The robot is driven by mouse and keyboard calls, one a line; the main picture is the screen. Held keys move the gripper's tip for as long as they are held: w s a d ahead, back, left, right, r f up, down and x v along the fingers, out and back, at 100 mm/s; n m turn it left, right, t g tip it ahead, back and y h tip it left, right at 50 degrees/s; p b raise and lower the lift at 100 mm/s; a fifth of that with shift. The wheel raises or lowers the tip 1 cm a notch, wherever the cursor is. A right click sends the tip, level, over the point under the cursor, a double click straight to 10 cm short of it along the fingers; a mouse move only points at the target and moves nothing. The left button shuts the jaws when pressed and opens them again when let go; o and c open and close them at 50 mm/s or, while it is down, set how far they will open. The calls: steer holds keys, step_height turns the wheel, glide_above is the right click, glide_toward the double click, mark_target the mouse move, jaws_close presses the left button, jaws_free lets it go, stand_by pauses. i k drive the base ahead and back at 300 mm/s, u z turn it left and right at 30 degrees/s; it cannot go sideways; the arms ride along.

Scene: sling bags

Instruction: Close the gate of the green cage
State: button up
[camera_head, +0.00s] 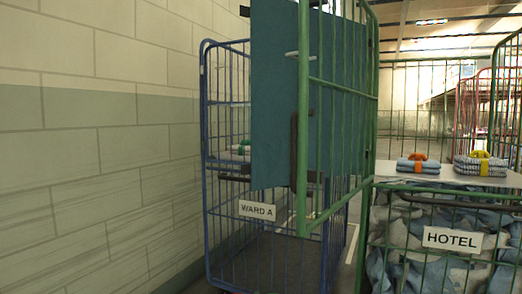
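The green cage (365,240) stands at the right with a white HOTEL sign (452,240) on its front. Its lower front is shut in by green bars with grey-blue linen bunched behind them. A tall green barred gate (304,120) stands swung out from the cage's left post, towards me and to the left. A teal panel (275,100) shows at and behind the gate's bars; I cannot tell whether it is fixed to the gate. A dark brown upright bar (294,150) is near the gate's free edge. My gripper is not in view.
A blue cage (206,180) with a WARD A sign (257,210) stands behind the gate, close to the pale block wall (90,130). Folded bundles (418,168) lie on the white shelf (390,168) of the green cage. A red cage (462,110) stands behind at right.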

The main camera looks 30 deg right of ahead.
mark_target(299, 175)
steer(key=u, duration=0.7)
steer(key=i, duration=0.9)
steer(key=z, duration=0.5)
